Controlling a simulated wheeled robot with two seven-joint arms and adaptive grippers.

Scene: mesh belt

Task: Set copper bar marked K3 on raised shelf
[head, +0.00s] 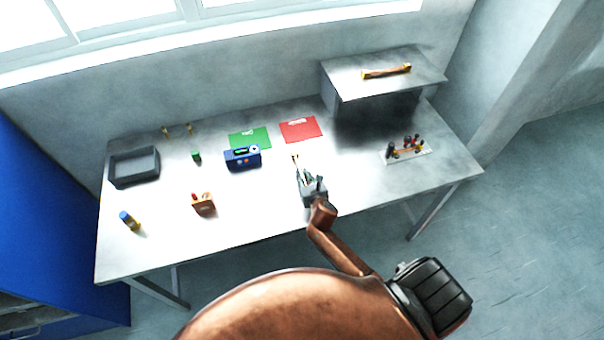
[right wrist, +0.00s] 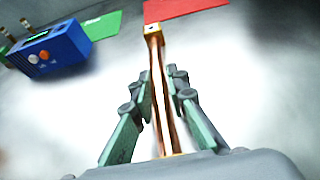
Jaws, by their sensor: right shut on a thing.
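My right gripper (head: 301,170) is over the middle of the table, shut on a copper bar (head: 295,158). In the right wrist view the bar (right wrist: 157,62) runs lengthwise between the gripper's fingers (right wrist: 162,80), its brass-coloured end pointing away near the red mat. I cannot read a mark on it, and cannot tell whether it touches the table. The raised shelf (head: 365,79) stands at the back right of the table. A similar copper bar with yellow ends (head: 387,71) lies on it; its mark is unreadable too. My left gripper is not in view.
A red mat (head: 300,129), green mat (head: 249,138) and blue device (head: 242,157) are behind and left of the gripper. A white rack (head: 407,154) with several items stands right, below the shelf. A grey tray (head: 134,181) and orange holder (head: 203,204) are left. The shelf's front is clear.

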